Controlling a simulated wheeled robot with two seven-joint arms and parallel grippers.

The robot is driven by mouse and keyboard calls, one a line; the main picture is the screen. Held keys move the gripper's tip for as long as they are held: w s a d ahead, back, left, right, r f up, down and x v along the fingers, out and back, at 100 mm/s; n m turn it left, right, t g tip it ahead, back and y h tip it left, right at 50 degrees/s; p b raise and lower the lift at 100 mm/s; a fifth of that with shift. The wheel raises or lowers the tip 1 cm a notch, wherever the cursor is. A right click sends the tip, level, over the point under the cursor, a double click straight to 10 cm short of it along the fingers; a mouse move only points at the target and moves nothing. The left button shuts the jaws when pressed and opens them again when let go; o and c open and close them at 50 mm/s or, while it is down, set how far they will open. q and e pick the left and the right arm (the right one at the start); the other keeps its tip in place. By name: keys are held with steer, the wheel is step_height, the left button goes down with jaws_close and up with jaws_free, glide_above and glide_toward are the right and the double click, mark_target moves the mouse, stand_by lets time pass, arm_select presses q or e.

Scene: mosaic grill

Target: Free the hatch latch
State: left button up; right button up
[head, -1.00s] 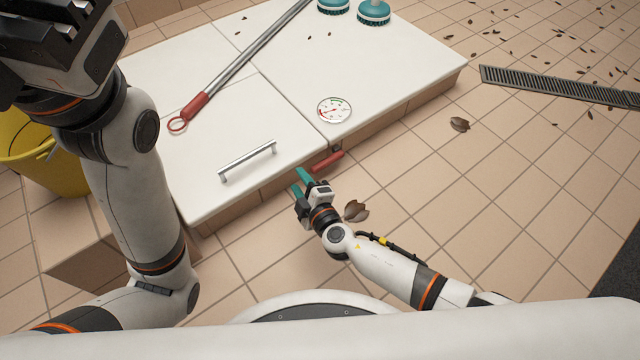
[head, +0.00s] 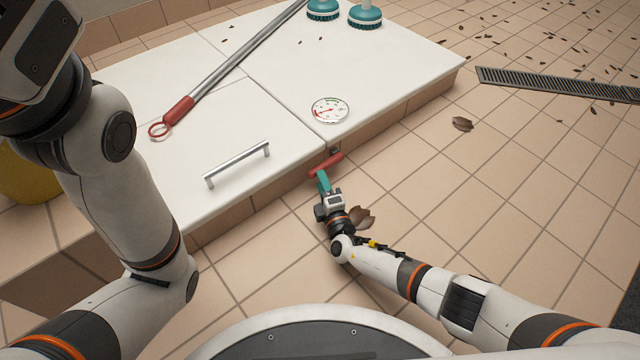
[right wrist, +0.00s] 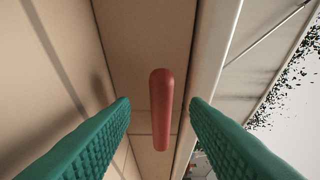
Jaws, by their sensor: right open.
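The red latch (head: 326,163) is a short rounded bar at the front edge of the white counter, just below the gauge. My right gripper (head: 322,177) is right in front of it with its teal fingers pointing at it. In the right wrist view the red latch (right wrist: 161,110) shows between the two parted teal fingers of the right gripper (right wrist: 158,110), with clear gaps on both sides. The hatch (head: 225,145) is a white lid with a metal bar handle (head: 237,164), lying flat. My left arm rises at the left; its fingers are out of frame.
A round gauge (head: 329,110) sits on the counter near the latch. A long pole with a red grip (head: 180,110) and teal brushes (head: 365,16) lie further back. A yellow bucket (head: 25,175) is partly behind my left arm. Dry leaves (head: 361,217) lie on the tiled floor.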

mark_target(326, 165)
steer(key=shift+b+x, duration=0.45)
steer(key=shift+x, duration=1)
steer(key=shift+c, duration=0.3)
jaws_close()
